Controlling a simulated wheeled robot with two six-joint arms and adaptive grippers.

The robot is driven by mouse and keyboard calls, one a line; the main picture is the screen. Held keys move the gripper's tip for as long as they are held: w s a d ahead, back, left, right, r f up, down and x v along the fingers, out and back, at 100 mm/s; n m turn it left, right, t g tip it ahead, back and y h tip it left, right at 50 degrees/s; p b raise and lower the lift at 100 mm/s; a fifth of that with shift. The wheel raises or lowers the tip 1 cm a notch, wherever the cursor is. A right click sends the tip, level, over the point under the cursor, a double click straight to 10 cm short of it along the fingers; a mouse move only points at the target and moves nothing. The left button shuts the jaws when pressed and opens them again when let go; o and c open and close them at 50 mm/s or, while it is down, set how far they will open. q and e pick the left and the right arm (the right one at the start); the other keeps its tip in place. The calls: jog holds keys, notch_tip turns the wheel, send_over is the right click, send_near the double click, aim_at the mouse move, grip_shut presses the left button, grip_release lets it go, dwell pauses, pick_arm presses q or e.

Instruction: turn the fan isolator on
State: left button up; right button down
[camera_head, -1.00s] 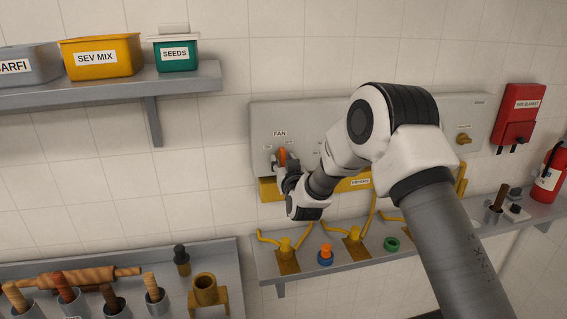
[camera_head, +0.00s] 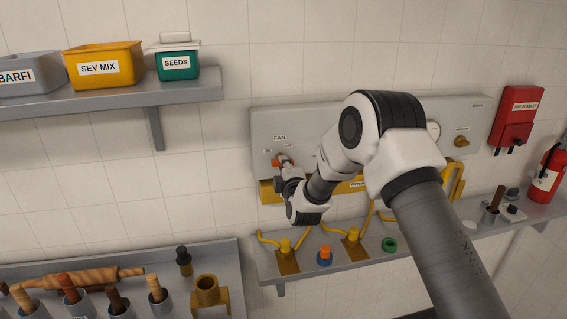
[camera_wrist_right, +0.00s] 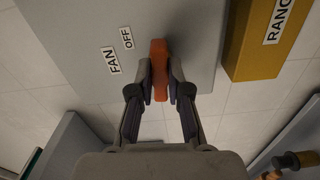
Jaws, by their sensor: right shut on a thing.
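The fan isolator's orange-red handle (camera_head: 281,160) is on the grey panel (camera_head: 295,122), below the FAN label (camera_head: 279,138). It lies roughly sideways across the panel. In the right wrist view the handle (camera_wrist_right: 159,70) stands between my fingers, with the FAN (camera_wrist_right: 113,60) and OFF (camera_wrist_right: 127,37) labels to its left. My right gripper (camera_head: 284,168) is shut on the handle; its fingers (camera_wrist_right: 160,82) show on both sides. Part of the handle is hidden by the gripper in the head view. My left gripper is not in view.
A yellow bar (camera_head: 268,192) runs under the panel. A shelf below holds yellow valve-like fittings (camera_head: 286,247), a blue-orange knob (camera_head: 324,256) and a green ring (camera_head: 389,245). A red box (camera_head: 516,115) and an extinguisher (camera_head: 549,170) are at right. An upper-left shelf (camera_head: 110,108) carries tubs.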

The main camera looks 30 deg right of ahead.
jog(key=c, duration=1.2)
grip_release()
jog(key=shift+n, duration=0.4)
jog(key=shift+o, duration=0.2)
jog(key=v, duration=0.7)
jog(key=shift+w, duration=0.1)
